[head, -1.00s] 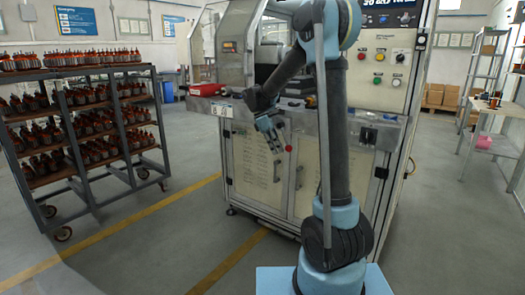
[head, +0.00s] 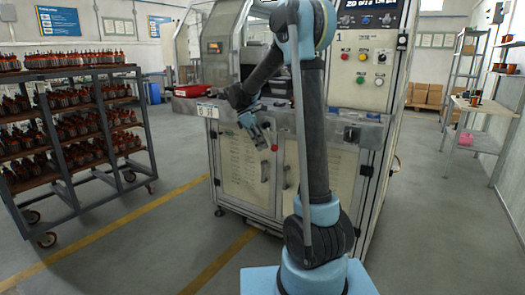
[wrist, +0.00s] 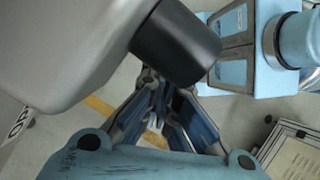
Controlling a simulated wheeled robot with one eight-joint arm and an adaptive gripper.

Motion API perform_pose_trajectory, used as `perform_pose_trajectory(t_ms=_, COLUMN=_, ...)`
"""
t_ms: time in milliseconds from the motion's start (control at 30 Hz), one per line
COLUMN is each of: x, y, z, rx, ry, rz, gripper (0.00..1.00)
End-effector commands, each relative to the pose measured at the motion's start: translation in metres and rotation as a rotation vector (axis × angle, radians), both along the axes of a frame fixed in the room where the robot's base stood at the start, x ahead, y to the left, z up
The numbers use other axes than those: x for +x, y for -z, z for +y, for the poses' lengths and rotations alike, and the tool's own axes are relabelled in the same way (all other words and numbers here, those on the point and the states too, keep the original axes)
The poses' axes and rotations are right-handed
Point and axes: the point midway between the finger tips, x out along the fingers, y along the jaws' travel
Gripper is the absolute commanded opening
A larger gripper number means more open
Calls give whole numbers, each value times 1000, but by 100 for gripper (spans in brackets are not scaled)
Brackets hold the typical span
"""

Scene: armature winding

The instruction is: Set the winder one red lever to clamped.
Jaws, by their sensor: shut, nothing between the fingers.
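The winder (head: 237,165) is a pale cabinet machine marked 1, standing in the middle of the head view. A small red ball knob (head: 275,147) shows at its front, below the worktop edge; it looks like the end of the red lever. The lever's shaft and its setting cannot be made out. My gripper (head: 262,143) hangs tilted down in front of the cabinet, just left of the knob in the picture. Whether they touch cannot be told. In the wrist view my gripper (wrist: 160,122) is shut and empty, with floor beyond it. No red lever shows there.
A control panel with buttons (head: 362,70) is on the winder's upper right. A wheeled rack (head: 75,154) full of armatures stands left. A side table (head: 484,105) stands right. The floor (head: 180,220) between rack and winder is clear.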

Motion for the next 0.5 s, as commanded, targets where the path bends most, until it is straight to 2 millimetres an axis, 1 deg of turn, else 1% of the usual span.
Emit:
perform_pose_trajectory(t_ms=33, x=2, y=-8, z=4, rx=0, ry=-1, rz=0, gripper=0)
perform_pose_trajectory(t_ms=300, x=14, y=-54, z=27, rx=-1, ry=-2, rz=1, gripper=0)
perform_pose_trajectory(t_ms=500, x=20, y=-77, z=39, rx=-1, ry=-2, rz=1, gripper=0)
